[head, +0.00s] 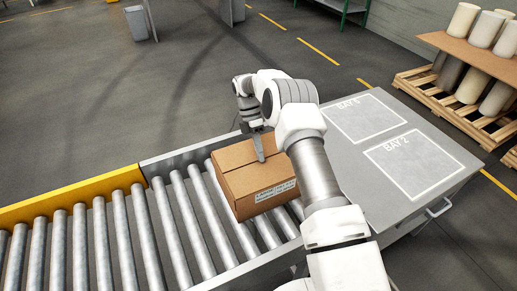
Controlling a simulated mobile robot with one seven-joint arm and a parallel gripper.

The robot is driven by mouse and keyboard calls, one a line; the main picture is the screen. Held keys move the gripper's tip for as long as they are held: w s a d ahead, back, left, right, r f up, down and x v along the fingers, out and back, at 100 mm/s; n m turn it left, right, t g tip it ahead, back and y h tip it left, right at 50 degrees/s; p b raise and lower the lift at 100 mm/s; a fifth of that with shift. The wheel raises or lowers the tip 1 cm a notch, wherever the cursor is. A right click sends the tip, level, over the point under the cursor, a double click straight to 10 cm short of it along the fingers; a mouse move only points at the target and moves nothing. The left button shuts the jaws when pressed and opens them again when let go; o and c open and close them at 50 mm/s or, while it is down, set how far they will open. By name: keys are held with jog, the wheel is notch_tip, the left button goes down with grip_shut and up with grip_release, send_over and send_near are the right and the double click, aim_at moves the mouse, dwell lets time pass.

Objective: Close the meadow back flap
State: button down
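A brown cardboard box (236,184) stands on the roller conveyor, with a white printed label on its near side. Its visible top looks mostly flat and covered. My arm hides its right part, and my gripper covers some of the back, so I cannot make out the back flap clearly. No marking that I can read says meadow. My gripper (259,152) reaches down over the top of the box, with a grey finger at or just above the cardboard. The fingers overlap in this view, so their opening does not show. I see nothing held in it.
The roller conveyor (172,232) runs left with bare rollers and a yellow rail (70,197). Pallets with rolls (471,83) stand at the far right. A grey bin (136,23) stands behind.

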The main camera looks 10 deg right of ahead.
jog(key=shift+v, duration=3.75)
jog(key=shift+s, duration=0.1)
